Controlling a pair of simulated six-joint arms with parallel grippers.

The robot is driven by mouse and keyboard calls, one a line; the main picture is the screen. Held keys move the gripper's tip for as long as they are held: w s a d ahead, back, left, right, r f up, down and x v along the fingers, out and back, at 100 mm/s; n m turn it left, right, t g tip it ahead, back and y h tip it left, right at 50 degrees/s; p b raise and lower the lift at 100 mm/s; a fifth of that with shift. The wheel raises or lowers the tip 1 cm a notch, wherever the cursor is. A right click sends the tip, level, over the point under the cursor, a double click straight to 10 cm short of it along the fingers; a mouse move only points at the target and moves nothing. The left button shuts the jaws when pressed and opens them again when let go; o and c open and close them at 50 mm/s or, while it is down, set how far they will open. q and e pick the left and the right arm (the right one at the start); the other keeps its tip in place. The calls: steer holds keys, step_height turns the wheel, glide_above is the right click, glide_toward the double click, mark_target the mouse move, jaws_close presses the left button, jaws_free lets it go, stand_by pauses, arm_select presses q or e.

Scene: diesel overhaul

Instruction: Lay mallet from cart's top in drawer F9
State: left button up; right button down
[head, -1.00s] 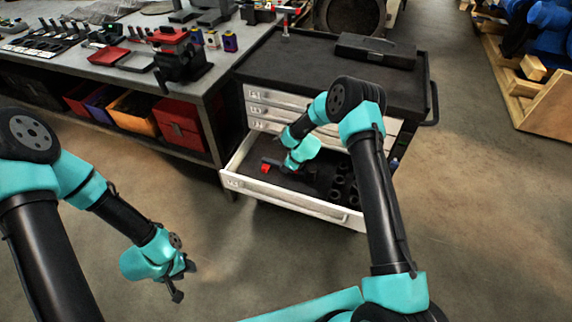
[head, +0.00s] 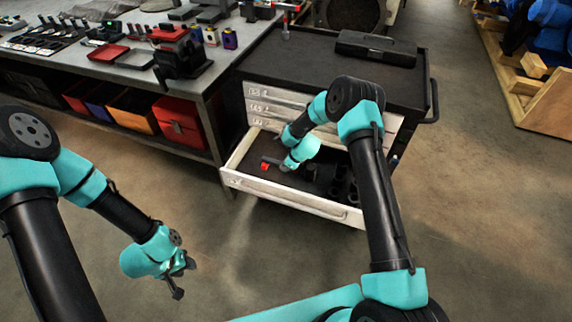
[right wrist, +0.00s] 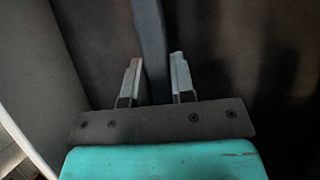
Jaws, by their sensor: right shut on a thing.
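The mallet, with a small red head (head: 265,166) and a dark handle (right wrist: 150,35), is at the open bottom drawer (head: 300,198) of the cart in the head view. My right gripper (head: 286,167) reaches down into this drawer and is shut on the handle. In the right wrist view the handle runs up between the two fingers of my right gripper (right wrist: 156,80). I cannot tell whether the mallet touches the drawer floor. The drawer's label is too small to read. My left gripper (head: 182,279) hangs empty over the floor at the left, its fingers apart.
Dark cup-like parts (head: 343,183) stand in the drawer's right side, partly behind my right arm. Shut drawers (head: 262,106) lie above. The cart's top (head: 310,70) carries a black case (head: 376,47). A workbench (head: 205,85) stands close on the left.

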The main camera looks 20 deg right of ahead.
steer(key=shift+f, duration=0.45)
steer(key=c, duration=0.9)
jaws_free()
steer(key=shift+f, duration=0.1)
steer(key=v, duration=1.7)
steer(key=shift+d+r, duration=0.15)
steer(key=shift+r, duration=0.1)
steer(key=shift+s, duration=0.1)
